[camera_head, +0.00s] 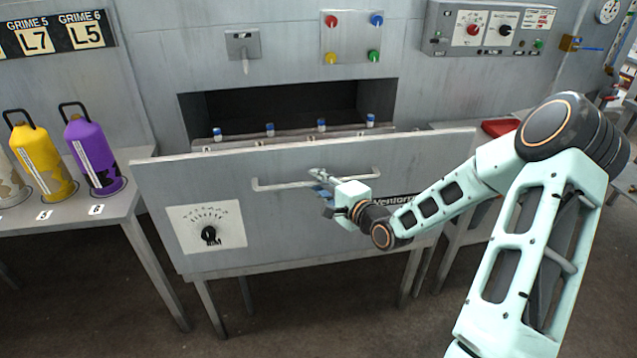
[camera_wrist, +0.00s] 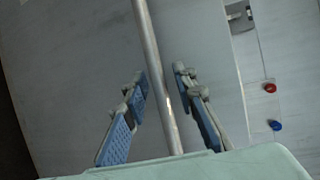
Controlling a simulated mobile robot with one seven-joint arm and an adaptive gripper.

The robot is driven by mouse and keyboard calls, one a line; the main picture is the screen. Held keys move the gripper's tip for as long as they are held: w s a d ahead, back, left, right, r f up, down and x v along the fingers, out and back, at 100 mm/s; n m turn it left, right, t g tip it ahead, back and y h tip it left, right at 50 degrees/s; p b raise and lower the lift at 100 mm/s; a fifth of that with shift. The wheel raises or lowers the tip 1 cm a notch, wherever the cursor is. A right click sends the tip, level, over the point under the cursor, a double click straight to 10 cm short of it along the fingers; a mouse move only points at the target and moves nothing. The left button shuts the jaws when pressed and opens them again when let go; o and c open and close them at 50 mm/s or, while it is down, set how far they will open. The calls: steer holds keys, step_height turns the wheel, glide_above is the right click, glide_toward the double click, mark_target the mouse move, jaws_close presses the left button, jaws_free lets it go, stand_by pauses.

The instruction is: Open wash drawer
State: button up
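The wash drawer (camera_head: 290,225) has a wide grey front panel in the head view. Its top edge stands forward of the dark recess in the wall. A thin metal bar handle (camera_head: 280,186) runs across the upper part of the panel. My gripper (camera_head: 320,182) is at the middle of this handle. In the wrist view the handle bar (camera_wrist: 155,55) passes between the two blue-padded fingers of my gripper (camera_wrist: 161,80). The fingers are apart, with a gap visible on each side of the bar.
Several blue-capped vials (camera_head: 270,130) stand in a row behind the panel. A dial plate (camera_head: 207,227) is on the panel's lower left. Yellow (camera_head: 42,160) and purple (camera_head: 93,157) bottles stand on the left table. A red tray (camera_head: 498,128) lies at the right.

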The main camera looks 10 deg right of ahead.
steer(key=v, duration=1.2)
stand_by(0.4)
